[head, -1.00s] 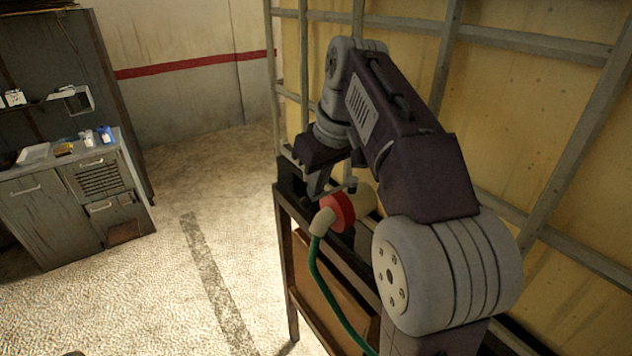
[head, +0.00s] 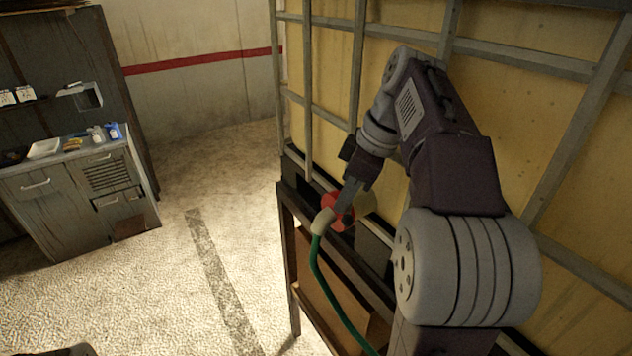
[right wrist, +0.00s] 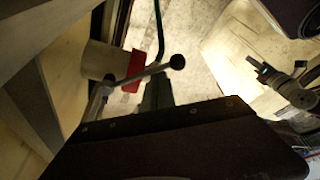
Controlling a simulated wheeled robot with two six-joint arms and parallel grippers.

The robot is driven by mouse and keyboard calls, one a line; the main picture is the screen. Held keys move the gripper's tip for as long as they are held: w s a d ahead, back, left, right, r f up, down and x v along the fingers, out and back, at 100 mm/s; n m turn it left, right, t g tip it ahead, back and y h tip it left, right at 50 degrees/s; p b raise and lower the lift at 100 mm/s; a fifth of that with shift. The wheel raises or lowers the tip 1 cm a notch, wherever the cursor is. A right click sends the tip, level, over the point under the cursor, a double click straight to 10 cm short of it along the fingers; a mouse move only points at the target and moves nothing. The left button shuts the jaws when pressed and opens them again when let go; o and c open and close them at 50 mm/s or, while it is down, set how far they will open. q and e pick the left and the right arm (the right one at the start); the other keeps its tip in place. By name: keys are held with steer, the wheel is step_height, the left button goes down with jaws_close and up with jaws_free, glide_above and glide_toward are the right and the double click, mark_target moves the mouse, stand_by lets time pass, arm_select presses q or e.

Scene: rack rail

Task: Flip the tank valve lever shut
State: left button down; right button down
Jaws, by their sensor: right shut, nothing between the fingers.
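The tank valve has a red disc (head: 338,210) with a pale tan outlet (head: 323,221) and a green hose hanging from it. In the right wrist view the red part (right wrist: 135,70) shows beside a tan cylinder (right wrist: 103,60). The lever (right wrist: 130,82) is a thin metal rod with a black ball knob (right wrist: 177,62), slanting up to the right. My right gripper (head: 346,212) is shut and empty, its fingers in front of the red disc. In the wrist view its fingers (right wrist: 157,92) are close by the rod; I cannot tell if they touch. My left gripper (right wrist: 262,72) shows small and dim.
The valve stands over a dark metal rack (head: 288,225) against a yellow panel wall with grey bars (head: 365,60). The green hose (head: 325,285) hangs down in front of the rack. A grey cabinet (head: 80,200) stands at the far left. The floor between is clear.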

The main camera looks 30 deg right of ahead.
arm_select(q)
steer(key=shift+s+d+r, duration=0.15)
steer(key=shift+s+d, duration=0.15)
steer(key=shift+d, duration=0.1)
arm_select(e)
steer(key=shift+s+d, duration=0.85)
steer(key=shift+d, duration=0.35)
